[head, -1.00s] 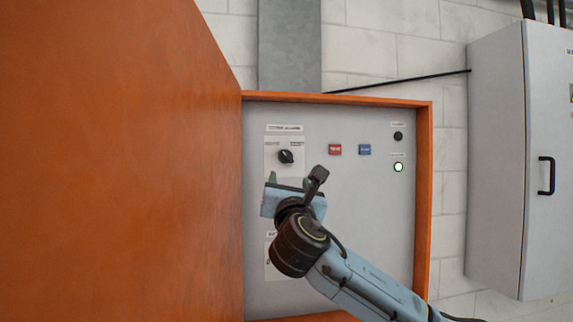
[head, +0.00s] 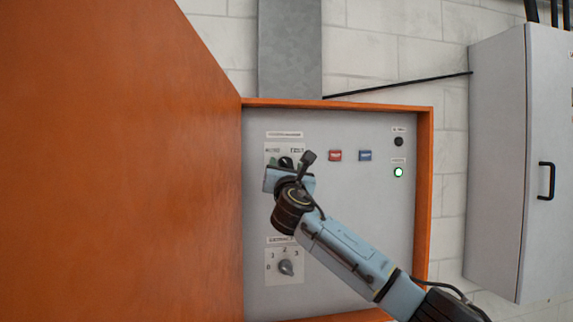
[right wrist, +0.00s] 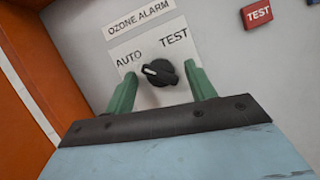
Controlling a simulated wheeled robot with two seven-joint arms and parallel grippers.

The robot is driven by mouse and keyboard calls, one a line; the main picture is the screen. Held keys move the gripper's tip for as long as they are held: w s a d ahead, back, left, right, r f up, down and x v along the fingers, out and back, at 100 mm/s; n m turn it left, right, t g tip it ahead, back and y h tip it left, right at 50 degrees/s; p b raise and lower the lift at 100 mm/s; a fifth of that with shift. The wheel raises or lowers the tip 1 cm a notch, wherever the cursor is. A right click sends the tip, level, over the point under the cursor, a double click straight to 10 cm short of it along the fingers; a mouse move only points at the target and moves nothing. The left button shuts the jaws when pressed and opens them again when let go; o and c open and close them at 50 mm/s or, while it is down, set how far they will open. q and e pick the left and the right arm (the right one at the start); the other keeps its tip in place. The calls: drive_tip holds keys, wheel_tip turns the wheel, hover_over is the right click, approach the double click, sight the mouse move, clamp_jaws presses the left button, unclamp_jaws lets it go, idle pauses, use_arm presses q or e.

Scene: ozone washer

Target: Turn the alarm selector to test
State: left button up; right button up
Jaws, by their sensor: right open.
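The ozone alarm selector is a black knob (right wrist: 159,72) on a white plate marked AUTO and TEST in the right wrist view. Its white pointer line points left, toward AUTO. In the head view the knob (head: 286,162) shows just above my right gripper (head: 285,166), which partly covers it. In the right wrist view the green fingers of my right gripper (right wrist: 160,88) are apart, one on each side of the knob. I cannot tell whether they touch it. My left gripper is not in view.
An orange cabinet wall (head: 110,160) stands close on the left. A red TEST button (head: 335,155), a blue button (head: 365,155) and a lit lamp (head: 398,172) are to the right. A numbered rotary switch (head: 285,267) is below. A grey cabinet (head: 495,160) stands at far right.

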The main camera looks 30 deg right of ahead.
drive_tip(key=shift+w, duration=0.15)
drive_tip(key=c, duration=0.8)
